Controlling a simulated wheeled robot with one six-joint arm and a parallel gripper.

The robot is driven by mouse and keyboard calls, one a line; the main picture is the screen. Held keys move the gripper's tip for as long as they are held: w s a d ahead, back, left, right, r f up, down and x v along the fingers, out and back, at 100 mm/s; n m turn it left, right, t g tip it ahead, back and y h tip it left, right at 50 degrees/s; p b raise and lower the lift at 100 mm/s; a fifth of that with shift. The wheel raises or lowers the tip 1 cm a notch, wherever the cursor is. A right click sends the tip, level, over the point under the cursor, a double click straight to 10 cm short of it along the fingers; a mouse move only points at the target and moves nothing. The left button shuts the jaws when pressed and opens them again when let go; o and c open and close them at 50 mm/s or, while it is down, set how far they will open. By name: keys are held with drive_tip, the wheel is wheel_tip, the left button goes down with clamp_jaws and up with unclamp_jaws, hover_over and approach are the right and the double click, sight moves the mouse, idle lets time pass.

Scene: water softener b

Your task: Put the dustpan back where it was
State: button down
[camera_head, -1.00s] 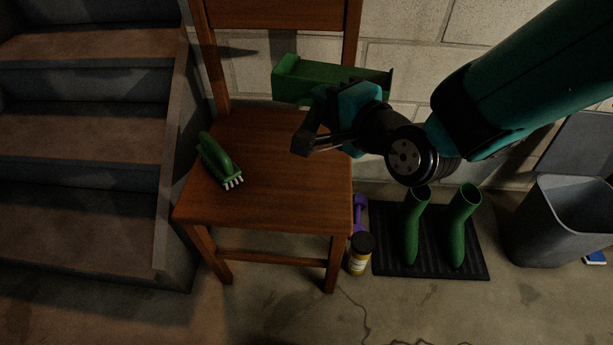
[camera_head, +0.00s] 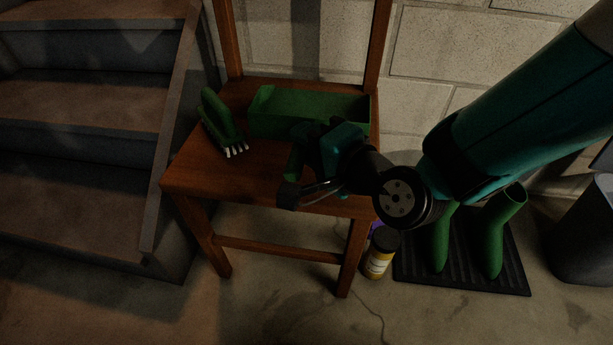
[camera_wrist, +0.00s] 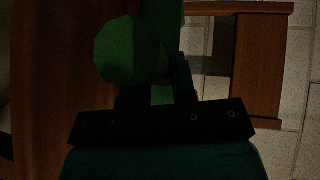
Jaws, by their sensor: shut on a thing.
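The green dustpan (camera_head: 305,112) is at the chair seat, with its pan toward the backrest. I cannot tell whether it rests on the seat or hangs just above it. My gripper (camera_head: 298,165) is over the seat's front right part, shut on the dustpan's handle. In the wrist view the green handle (camera_wrist: 130,50) fills the space at my gripper (camera_wrist: 155,88), and most of the pan is out of sight. The wooden chair (camera_head: 225,180) stands against the block wall.
A green brush (camera_head: 219,118) with white bristles lies on the seat, left of the dustpan. Stairs (camera_head: 90,130) rise at the left. Green boots (camera_head: 490,240) on a black mat (camera_head: 460,282), a yellow jar with a black lid (camera_head: 379,255) and a grey bin (camera_head: 585,235) stand right of the chair.

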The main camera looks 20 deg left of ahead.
drive_tip(key=shift+f+b, duration=1.45)
drive_tip(key=shift+f, duration=0.95)
drive_tip(key=shift+f, duration=0.15)
drive_tip(key=c, duration=0.9)
unclamp_jaws()
drive_tip(key=shift+c, duration=0.2)
